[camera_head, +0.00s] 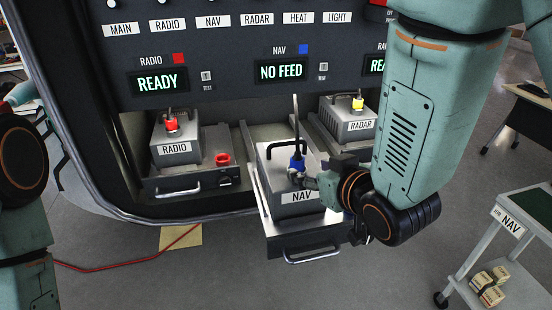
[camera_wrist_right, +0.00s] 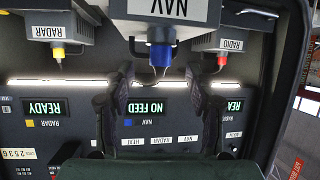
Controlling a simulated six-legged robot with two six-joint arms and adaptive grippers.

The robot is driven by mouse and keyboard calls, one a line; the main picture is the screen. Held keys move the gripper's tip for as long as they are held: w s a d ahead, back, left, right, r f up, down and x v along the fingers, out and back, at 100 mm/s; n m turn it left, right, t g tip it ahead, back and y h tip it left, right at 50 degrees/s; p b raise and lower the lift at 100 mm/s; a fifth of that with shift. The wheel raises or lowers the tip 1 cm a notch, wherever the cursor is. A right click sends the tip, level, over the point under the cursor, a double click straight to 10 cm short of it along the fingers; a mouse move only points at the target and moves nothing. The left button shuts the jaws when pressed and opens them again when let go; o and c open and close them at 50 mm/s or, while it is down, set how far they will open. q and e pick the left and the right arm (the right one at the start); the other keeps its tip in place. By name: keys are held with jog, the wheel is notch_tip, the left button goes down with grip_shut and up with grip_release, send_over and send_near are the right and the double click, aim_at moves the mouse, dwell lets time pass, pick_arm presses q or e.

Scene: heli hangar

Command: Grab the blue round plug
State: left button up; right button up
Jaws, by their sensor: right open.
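My right gripper (camera_head: 308,180) is just in front of and beside the plug in the head view. In the right wrist view, which is upside down, the blue plug (camera_wrist_right: 161,54) lies between and beyond the two spread fingers of my right gripper (camera_wrist_right: 158,78). The gripper is open and empty. Only part of my left arm shows at the left edge; its gripper is not in view.
The NAV box stands on a pulled-out drawer (camera_head: 312,241). The RADIO box (camera_head: 175,150) with a red plug (camera_head: 171,124) is left, and the RADAR box (camera_head: 346,128) with a yellow plug (camera_head: 358,104) is right. The display (camera_head: 281,71) reads NO FEED. A cart (camera_head: 530,205) stands right.

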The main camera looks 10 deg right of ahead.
aim_at(303, 163)
jog(key=shift+w+a+r, duration=0.1)
jog(key=shift+a+r, duration=0.3)
jog(key=shift+a, duration=0.15)
jog(key=shift+w+a+f, duration=0.15)
jog(key=shift+w, duration=0.15)
jog(key=w, duration=0.1)
jog(key=w+f, duration=0.1)
jog(key=w, duration=0.1)
jog(key=w+f, duration=0.1)
jog(key=w, duration=0.1)
jog(key=shift+d+f+p, duration=0.2)
jog(key=shift+d+p, duration=0.2)
jog(key=shift+w+a+f, duration=0.1)
jog(key=shift+w+a, duration=0.25)
jog(key=shift+a, duration=0.1)
jog(key=shift+w+d+f, duration=0.15)
jog(key=shift+w+d, duration=0.05)
jog(key=shift+d, duration=0.05)
jog(key=c, duration=0.3)
jog(key=shift+s+a, duration=0.15)
jog(key=shift+a, duration=0.15)
jog(key=c, duration=0.6)
jog(key=shift+d, duration=0.2)
grip_shut()
